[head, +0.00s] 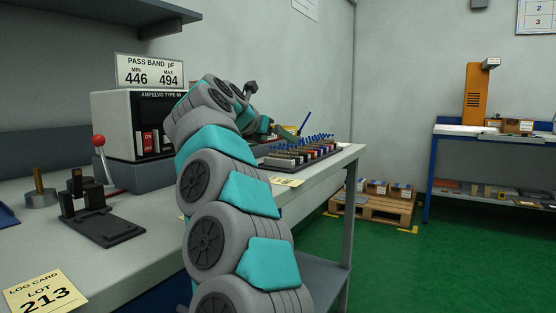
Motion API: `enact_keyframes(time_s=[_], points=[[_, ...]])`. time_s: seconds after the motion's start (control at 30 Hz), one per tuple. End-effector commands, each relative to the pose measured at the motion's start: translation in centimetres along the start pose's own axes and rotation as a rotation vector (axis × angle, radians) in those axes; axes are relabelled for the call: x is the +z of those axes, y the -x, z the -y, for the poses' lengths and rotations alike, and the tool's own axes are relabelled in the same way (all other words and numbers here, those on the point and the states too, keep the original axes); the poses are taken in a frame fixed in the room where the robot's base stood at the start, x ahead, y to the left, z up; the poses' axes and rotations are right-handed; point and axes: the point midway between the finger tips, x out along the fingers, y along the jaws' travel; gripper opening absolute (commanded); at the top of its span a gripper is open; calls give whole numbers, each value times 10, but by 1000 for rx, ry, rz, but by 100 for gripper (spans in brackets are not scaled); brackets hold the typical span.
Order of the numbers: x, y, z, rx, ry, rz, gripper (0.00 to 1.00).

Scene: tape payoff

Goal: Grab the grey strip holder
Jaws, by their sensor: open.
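A row of narrow strip holders with blue tops stands on the bench at its far right end, in several colours. A pale grey strip holder (281,161) appears to be at the near left end of the row, partly behind my arm. My gripper (288,133) is at the far end of my arm, just above and left of the row. It is small and partly hidden by my own arm links, and it looks open with nothing in it. I cannot tell its exact gap to the grey holder.
A tester box (140,110) with a red-knobbed lever (99,141) stands at the bench's back. A black fixture (100,215) and a lot card (43,295) lie at left. A pallet with boxes (372,208) sits on the green floor beyond.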

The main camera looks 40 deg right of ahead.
Motion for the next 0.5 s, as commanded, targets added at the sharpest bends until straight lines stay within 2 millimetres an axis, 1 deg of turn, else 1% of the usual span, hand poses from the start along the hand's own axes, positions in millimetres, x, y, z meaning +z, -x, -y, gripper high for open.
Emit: enact_keyframes(time_s=[0.1,0.27,0.33,0.5], points=[[2,-13,1,-2,-1,3,100],[1,-24,1,0,2,5,100],[0,-31,2,-1,2,4,100],[-2,-56,4,-3,5,4,100]])
